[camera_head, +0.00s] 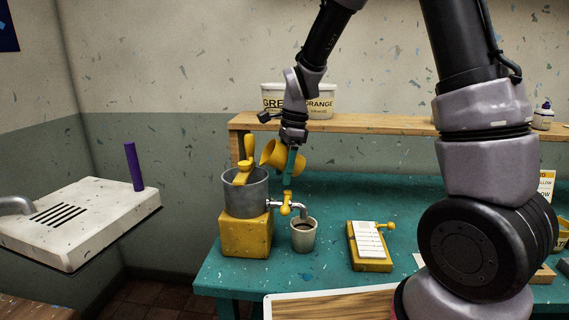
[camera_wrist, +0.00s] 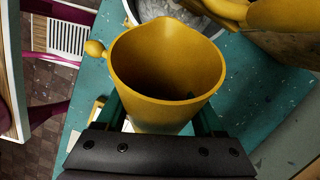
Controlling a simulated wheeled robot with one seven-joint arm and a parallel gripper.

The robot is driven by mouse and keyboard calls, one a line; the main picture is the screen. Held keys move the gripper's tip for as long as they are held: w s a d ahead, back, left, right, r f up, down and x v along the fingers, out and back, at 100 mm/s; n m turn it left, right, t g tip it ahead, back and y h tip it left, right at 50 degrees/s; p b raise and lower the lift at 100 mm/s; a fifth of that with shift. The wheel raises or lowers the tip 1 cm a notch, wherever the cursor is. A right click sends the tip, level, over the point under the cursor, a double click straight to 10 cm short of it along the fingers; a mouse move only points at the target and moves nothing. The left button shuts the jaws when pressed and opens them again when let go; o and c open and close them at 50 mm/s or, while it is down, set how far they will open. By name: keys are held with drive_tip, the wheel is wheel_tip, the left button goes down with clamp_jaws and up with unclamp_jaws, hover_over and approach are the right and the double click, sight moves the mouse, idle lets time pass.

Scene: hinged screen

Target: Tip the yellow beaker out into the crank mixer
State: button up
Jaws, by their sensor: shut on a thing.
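The yellow beaker (camera_head: 270,153) is in my gripper (camera_head: 291,162), tilted, with its mouth toward the crank mixer. In the wrist view the beaker (camera_wrist: 165,75) sits between the teal fingers, its spout at the top. Its inside is shaded, and I cannot tell whether anything is in it. The crank mixer is a grey pot (camera_head: 245,195) on a yellow block (camera_head: 246,238), with a yellow crank (camera_head: 245,168) on top. The beaker is above and just right of the pot's rim. In the wrist view the pot (camera_wrist: 185,12) shows partly beyond the spout.
A grey cup (camera_head: 304,237) holding something dark stands under the mixer's yellow-handled tap (camera_head: 286,207). A labelled white bin (camera_head: 320,101) stands on the wooden shelf (camera_head: 375,125) behind.

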drive_tip(key=y, duration=0.3)
drive_tip(key=a+g+y, duration=0.1)
drive_tip(key=y, duration=0.2)
drive_tip(key=shift+s+a+f, duration=0.1)
drive_tip(key=shift+s+f, duration=0.05)
drive_tip(key=shift+f, duration=0.05)
drive_tip(key=r+y, duration=0.1)
drive_tip(key=y, duration=0.1)
drive_tip(key=d+r+g+y, duration=0.1)
drive_tip(key=y, duration=0.1)
drive_tip(key=shift+d+r, duration=0.15)
drive_tip(key=shift+r+y, duration=0.3)
drive_tip(key=shift+y, duration=0.3)
